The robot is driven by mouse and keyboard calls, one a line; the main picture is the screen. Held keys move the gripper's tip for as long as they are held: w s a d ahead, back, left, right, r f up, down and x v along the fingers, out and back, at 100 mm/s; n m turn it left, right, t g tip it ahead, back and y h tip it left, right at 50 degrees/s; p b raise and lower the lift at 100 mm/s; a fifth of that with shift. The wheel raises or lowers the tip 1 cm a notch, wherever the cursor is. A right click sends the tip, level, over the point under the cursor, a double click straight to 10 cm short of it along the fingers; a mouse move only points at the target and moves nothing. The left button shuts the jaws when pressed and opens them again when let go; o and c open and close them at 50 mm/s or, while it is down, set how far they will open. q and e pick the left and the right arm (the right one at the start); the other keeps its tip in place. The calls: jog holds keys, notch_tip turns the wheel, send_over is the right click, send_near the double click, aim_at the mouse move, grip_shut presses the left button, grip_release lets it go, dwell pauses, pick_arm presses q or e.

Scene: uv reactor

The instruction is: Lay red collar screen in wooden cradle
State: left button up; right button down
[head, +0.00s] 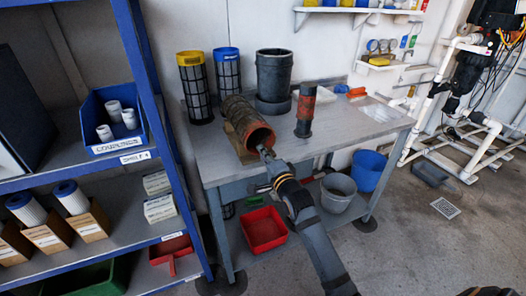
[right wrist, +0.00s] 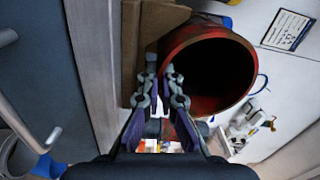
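The red collar screen (head: 238,112), a dark mesh cylinder with a worn red collar, lies on its side on the workbench, its open collar end facing me. Under it is the wooden cradle (head: 241,149), mostly hidden by the screen. My right gripper (head: 264,152) is at the collar's lower rim. In the right wrist view the collar (right wrist: 226,42) shows as a dark round opening beside the brown wooden cradle (right wrist: 131,50). The fingers (right wrist: 162,80) are close together, one on each side of the collar's rim, and look shut on it. My left gripper does not show.
A yellow-collared screen (head: 195,85), a blue-collared screen (head: 227,70) and a dark canister (head: 273,75) stand behind on the bench (head: 350,128). A dark red-banded cylinder (head: 305,110) stands right of the collar. A blue shelf rack (head: 160,120) stands left.

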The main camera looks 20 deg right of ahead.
jog(key=c, duration=1.4)
grip_release()
jog(key=shift+c, duration=0.2)
jog(key=shift+f, duration=0.1)
jog(key=s, duration=1.2)
jog(key=shift+d, duration=0.2)
